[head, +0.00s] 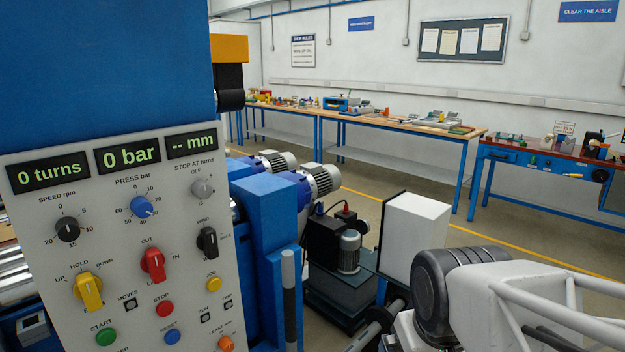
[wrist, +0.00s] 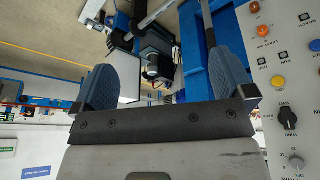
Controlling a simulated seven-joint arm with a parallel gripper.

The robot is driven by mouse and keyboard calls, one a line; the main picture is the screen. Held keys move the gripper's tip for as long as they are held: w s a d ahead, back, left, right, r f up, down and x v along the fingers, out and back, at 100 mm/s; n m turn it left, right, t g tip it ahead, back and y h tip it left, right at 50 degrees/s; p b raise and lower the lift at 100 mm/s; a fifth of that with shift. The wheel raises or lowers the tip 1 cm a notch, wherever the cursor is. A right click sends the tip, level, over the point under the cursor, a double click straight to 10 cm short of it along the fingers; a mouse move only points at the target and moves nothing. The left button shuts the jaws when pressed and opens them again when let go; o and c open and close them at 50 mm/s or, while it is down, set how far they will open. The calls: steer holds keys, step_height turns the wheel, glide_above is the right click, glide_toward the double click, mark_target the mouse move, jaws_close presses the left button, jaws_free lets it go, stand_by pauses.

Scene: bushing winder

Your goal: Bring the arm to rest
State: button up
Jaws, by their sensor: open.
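My gripper (wrist: 163,85) shows in the wrist view with its two blue-grey fingers wide apart and nothing between them. The wrist view is turned upside down. The control panel (wrist: 288,90) stands at the right of that view, beside the right finger and apart from it. In the head view, a white and black part of my arm is at the lower right, and my gripper's fingers do not show there. The control panel (head: 122,240) fills the left of the head view, and its displays read 0 turns, 0 bar and -- mm.
The blue winder frame (head: 272,240) stands right of the panel. Behind it are grey motors (head: 320,180) and a dark pump unit (head: 345,255). A white box (head: 414,235) stands close to my arm. Workbenches (head: 400,120) line the far wall, with open floor before them.

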steer(key=s, duration=0.1)
steer(key=s+d+m+g, duration=0.1)
steer(key=s+d+m, duration=0.1)
steer(key=shift+s+d, duration=0.25)
steer(key=shift+s, duration=0.1)
stand_by(1.1)
